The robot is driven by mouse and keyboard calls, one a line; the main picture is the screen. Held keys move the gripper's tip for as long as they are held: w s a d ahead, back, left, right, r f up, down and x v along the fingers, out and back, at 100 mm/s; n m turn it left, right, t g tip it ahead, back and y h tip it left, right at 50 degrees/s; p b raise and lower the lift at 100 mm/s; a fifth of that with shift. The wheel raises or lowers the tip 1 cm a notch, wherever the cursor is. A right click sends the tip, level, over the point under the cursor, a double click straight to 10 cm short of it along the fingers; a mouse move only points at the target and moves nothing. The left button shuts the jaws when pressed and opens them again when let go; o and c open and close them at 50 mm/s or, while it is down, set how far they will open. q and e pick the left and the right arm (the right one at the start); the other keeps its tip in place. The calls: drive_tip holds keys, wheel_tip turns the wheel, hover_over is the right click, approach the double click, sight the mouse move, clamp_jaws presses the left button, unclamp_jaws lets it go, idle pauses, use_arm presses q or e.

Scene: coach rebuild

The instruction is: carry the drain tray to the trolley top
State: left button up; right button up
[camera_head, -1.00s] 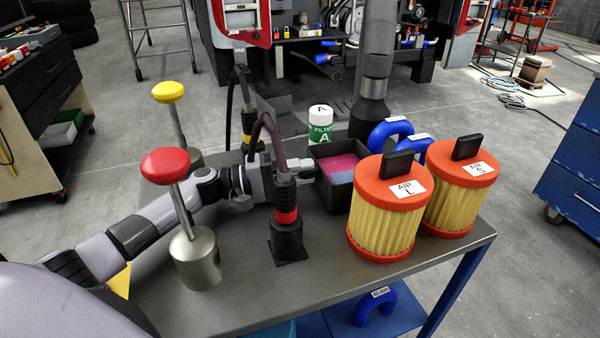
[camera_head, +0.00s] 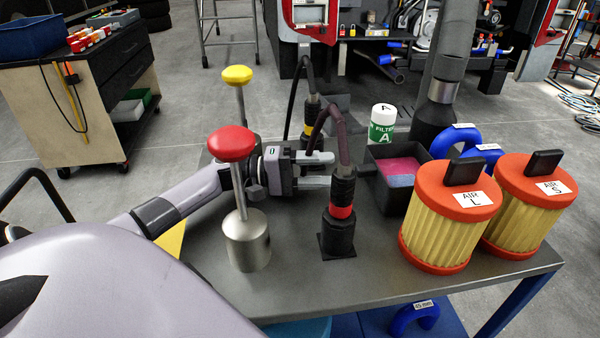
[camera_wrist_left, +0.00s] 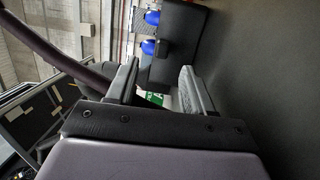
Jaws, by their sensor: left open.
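The drain tray (camera_head: 391,201) is a black open box with pink and blue contents. It sits at the far side of the grey trolley top (camera_head: 330,290), in front of the green-and-white filter A. My left gripper (camera_head: 328,170) is open and empty, left of the tray, with a gap between its fingertips and the tray's near side. It is partly hidden behind the dark hose of the black post. In the left wrist view, the two fingers (camera_wrist_left: 160,88) are spread apart, with a dark box shape, probably the tray (camera_wrist_left: 178,45), beyond them. My right gripper does not show.
A black post with a red band (camera_head: 341,215) and a steel cup with a red knob (camera_head: 246,240) stand close to my left arm. Air filters L (camera_head: 445,230) and S (camera_head: 530,215) crowd the right side. Blue hoses (camera_head: 460,138) lie behind the tray. The front middle of the top is clear.

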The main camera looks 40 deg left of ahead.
use_arm(q)
drive_tip(key=shift+v, duration=2.2)
